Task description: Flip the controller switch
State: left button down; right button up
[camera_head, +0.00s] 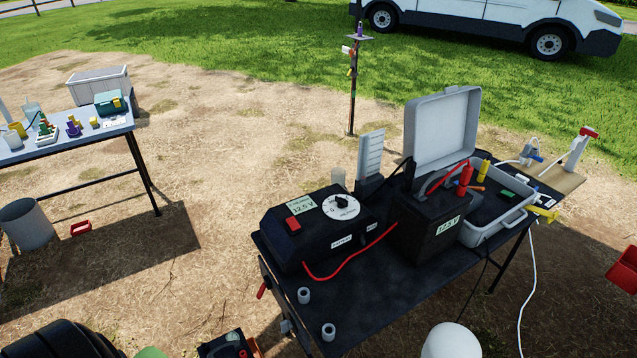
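The controller (285,247) is a black box on the dark table on the right. A red rocker switch (293,224) sits on its top left, near a pale display reading about 12.5 V (301,203). A white round dial with a black knob (341,206) is to the right of the switch. I cannot tell which way the switch is tipped. A red cable (350,262) runs from the controller to a black battery (428,228), which also has a pale voltage label.
The dark table (375,300) carries two small grey cylinders (304,295) and an open grey case (440,125). Its front left part is mostly clear. A pole (353,95) stands behind. Another table (75,130) with small items stands left, beside a grey bucket (27,224).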

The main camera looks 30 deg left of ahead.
aim_at(293, 224)
jog(key=j+u, duration=0.15)
jog(key=u, duration=0.95)
